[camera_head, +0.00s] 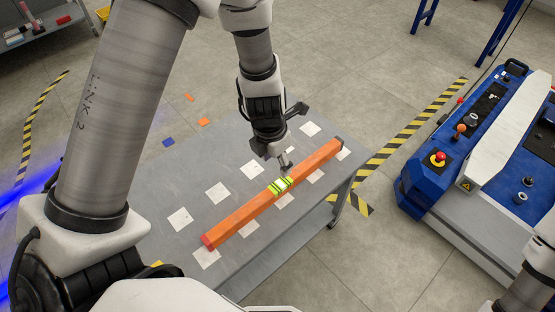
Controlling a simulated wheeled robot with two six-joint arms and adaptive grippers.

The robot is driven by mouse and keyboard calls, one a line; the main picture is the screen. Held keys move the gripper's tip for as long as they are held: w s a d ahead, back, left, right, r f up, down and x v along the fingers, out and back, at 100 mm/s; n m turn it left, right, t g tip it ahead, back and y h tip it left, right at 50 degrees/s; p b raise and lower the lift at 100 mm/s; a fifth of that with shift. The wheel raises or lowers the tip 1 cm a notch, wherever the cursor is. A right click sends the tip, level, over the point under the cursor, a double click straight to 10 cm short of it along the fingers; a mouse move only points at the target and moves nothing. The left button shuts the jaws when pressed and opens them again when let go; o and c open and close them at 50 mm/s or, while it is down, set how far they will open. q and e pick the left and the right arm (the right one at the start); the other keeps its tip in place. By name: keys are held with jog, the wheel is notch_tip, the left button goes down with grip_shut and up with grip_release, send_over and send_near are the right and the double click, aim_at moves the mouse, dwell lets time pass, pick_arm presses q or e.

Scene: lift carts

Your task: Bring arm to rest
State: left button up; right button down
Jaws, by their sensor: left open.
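My left arm comes in from the left and reaches over a grey table (165,190). My left gripper (287,160) is open, with its black fingers just above and behind the middle of a long orange bar (237,217). The bar lies diagonally across the table and has red and dark ends and a yellow-green striped band (280,186) at its middle. One fingertip is close to the band; I cannot tell whether it touches. Part of my right arm shows at the lower right edge; its gripper is out of view.
White square patches (218,192) mark the tabletop around the bar. A blue and white wheeled machine (425,185) with a red button stands to the right, past yellow-black floor tape (425,125). A shelf with items (45,30) is at the top left. Open floor lies behind the table.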

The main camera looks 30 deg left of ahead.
dwell(0.4)
